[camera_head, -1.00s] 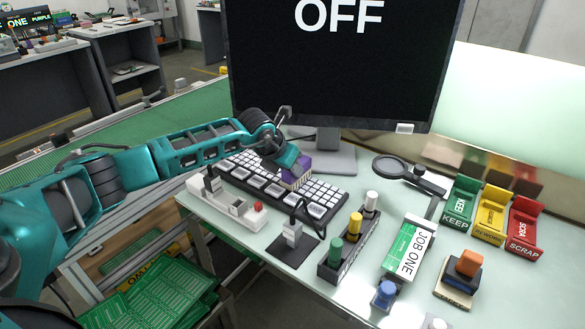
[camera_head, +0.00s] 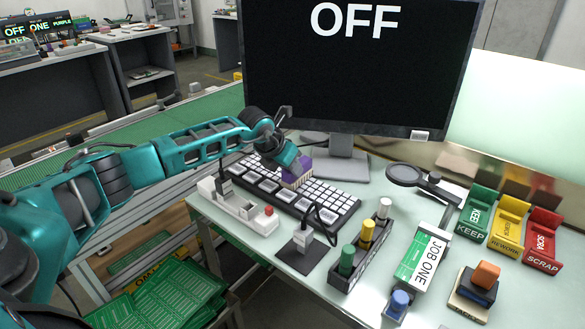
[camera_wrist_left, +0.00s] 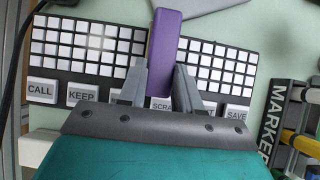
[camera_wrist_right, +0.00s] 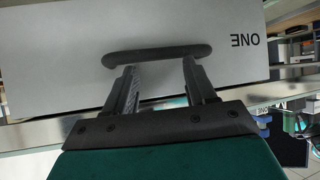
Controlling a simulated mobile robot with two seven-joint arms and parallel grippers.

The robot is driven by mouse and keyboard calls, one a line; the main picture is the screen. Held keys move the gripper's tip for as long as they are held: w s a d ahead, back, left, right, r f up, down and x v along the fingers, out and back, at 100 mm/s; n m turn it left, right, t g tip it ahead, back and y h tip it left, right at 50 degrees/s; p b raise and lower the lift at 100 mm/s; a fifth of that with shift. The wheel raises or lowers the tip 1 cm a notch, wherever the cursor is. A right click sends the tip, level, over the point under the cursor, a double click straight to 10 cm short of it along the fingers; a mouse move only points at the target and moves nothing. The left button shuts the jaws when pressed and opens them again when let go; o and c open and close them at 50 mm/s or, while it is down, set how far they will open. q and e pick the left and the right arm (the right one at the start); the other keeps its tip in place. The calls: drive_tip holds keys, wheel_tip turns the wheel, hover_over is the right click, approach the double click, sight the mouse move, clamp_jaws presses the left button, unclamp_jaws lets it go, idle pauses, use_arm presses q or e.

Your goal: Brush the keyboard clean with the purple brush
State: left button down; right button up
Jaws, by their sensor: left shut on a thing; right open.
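The black keyboard (camera_head: 335,197) with white keys lies on the bench in front of the monitor. It fills the upper left wrist view (camera_wrist_left: 92,48), with large keys such as CALL, KEEP and SAVE along its near edge. My left gripper (camera_head: 286,160) is shut on the purple brush (camera_head: 300,170). The brush has pale bristles facing down at the keys, over the middle of the keyboard; I cannot tell whether they touch. In the left wrist view the brush (camera_wrist_left: 164,52) hides some middle keys. My right gripper (camera_wrist_right: 155,82) is open before a dark handle (camera_wrist_right: 158,55) on a grey panel marked ONE.
A white switch strip (camera_head: 240,208) and a black stand (camera_head: 303,255) lie near the keyboard's front. The marker rack (camera_head: 362,262) stands right of them. The monitor (camera_head: 350,75) rises behind. A magnifier (camera_head: 405,174) and KEEP, REWORK and SCRAP bins (camera_head: 507,225) are farther right.

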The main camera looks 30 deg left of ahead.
use_arm(q)
drive_tip(key=shift+w+a+f+b, duration=0.1)
drive_tip(key=shift+a+b, duration=0.9)
drive_tip(key=shift+a, duration=1.4)
use_arm(e)
drive_tip(key=shift+s+f, duration=0.1)
drive_tip(key=shift+f, duration=0.25)
use_arm(q)
drive_tip(key=shift+a, duration=0.1)
